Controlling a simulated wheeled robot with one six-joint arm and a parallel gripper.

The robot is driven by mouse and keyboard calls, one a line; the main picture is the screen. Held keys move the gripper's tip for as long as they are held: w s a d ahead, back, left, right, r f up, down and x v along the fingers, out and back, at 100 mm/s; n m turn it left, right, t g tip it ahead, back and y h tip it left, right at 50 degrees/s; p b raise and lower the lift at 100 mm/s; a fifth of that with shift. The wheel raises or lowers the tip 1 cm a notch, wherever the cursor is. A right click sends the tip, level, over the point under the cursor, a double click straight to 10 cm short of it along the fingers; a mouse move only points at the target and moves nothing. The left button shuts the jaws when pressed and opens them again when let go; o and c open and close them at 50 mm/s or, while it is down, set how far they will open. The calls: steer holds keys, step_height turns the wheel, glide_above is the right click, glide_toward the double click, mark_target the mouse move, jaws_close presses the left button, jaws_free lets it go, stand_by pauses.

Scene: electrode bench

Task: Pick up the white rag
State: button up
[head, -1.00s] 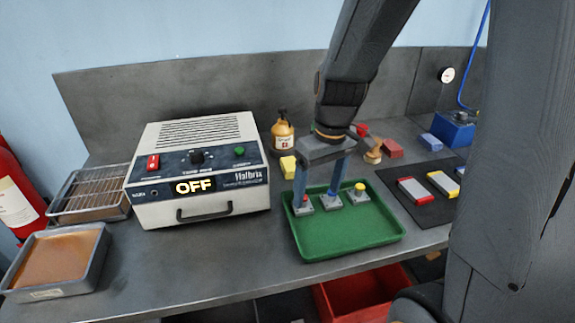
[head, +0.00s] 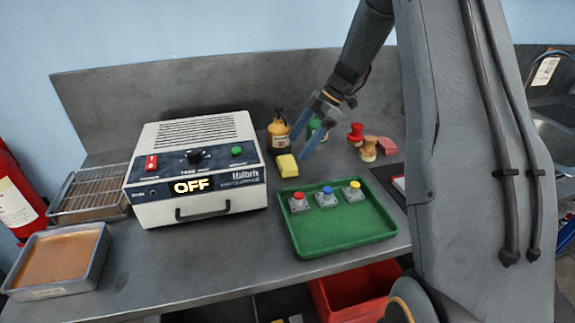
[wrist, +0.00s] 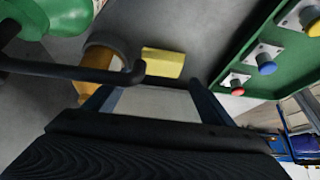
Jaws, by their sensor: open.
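I cannot make out a white rag in either view. My gripper (head: 298,147) is open and empty, tilted down above the back of the bench, near the amber pump bottle (head: 279,133) and above the yellow block (head: 287,165). In the wrist view its two fingers (wrist: 160,95) are spread apart. A pale patch shows between them, but I cannot tell whether it is cloth or bare surface. The yellow block (wrist: 163,62) lies beyond the fingers there, with the bottle's dark spout (wrist: 85,73) crossing close to the camera.
A green tray (head: 345,238) holds three small blocks with coloured tops. A grey device (head: 197,170) reading OFF stands left of it. My arm hides the bench's right side.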

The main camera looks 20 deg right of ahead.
mark_target(288, 162)
steer(key=shift+p+x, duration=1.85)
steer(key=shift+x, duration=1.6)
steer(key=shift+s+d+f, duration=0.1)
steer(key=shift+d, duration=0.1)
steer(key=c, duration=0.9)
steer(key=shift+r+b, duration=0.5)
steer(key=shift+r, duration=0.35)
steer(key=r+b, duration=0.1)
steer(key=r, duration=0.2)
steer(key=r+b, duration=0.1)
steer(key=r, duration=0.1)
steer(key=shift+s+d+r+b, duration=0.1)
steer(key=shift+s+r+b, duration=0.05)
steer(key=shift+s+b, duration=0.2)
steer(key=s+d+b, duration=0.1)
steer(key=s+b, duration=0.1)
steer(key=s, duration=0.3)
steer(key=s+d+b, duration=0.1)
steer(key=s, duration=0.5)
steer(key=s+d+b, duration=0.1)
steer(key=s+b, duration=0.1)
steer(key=s, duration=0.4)
steer(key=shift+d+b, duration=0.25)
steer(key=shift+b, duration=0.1)
